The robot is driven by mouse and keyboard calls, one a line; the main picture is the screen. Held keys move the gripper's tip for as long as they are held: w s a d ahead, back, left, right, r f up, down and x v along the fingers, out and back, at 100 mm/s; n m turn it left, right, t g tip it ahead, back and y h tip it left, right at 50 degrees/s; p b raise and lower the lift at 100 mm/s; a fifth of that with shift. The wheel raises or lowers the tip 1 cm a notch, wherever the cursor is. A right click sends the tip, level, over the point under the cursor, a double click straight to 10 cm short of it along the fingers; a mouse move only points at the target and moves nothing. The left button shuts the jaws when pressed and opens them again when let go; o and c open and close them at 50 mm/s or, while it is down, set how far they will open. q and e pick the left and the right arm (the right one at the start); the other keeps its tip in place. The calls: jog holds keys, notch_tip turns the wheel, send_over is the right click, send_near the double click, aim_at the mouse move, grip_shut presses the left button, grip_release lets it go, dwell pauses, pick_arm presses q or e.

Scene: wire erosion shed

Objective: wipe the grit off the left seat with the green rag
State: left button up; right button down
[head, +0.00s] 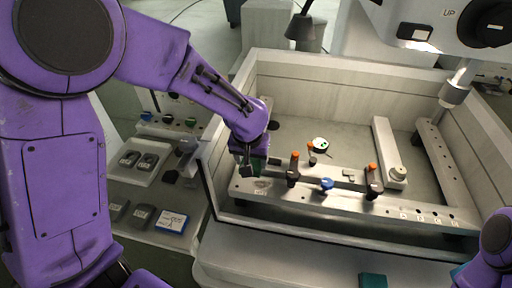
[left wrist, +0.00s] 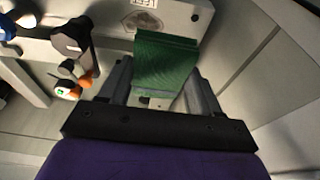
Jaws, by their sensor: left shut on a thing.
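My left gripper (head: 250,168) is over the left end of the pale front rail in the tank. It is shut on the green rag (left wrist: 166,62), which shows as a folded green block between the fingers in the left wrist view. In the head view the rag is mostly hidden by the gripper. The left seat (head: 262,185) is a patch with greyish-brown grit on the rail, just beside the gripper. The gritty patch of the seat shows just beyond the rag in the left wrist view (left wrist: 143,22), near an upside-down label. I cannot tell whether the rag touches the rail. My right gripper is out of view.
Orange-tipped clamps (head: 293,170) and a blue knob (head: 326,184) stand on the rail right of the seat. The tank wall (head: 212,180) rises close on the left. A machine head (head: 440,30) hangs at upper right. A side table (head: 140,190) holds small boxes.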

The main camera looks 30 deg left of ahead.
aim_at(252, 181)
pick_arm(q)
jog(key=shift+f, duration=0.15)
jog(key=shift+s+f, duration=0.15)
jog(key=shift+f, duration=0.15)
jog(key=f, duration=0.4)
jog(key=shift+s+a+b, duration=0.2)
jog(key=shift+s+b, duration=0.05)
jog(key=shift+b, duration=0.05)
jog(key=shift+w+f, duration=0.15)
jog(key=shift+f, duration=0.3)
jog(key=shift+d, duration=0.1)
jog(key=shift+f+b, duration=0.55)
jog(key=shift+f, duration=0.45)
jog(key=shift+r, duration=0.1)
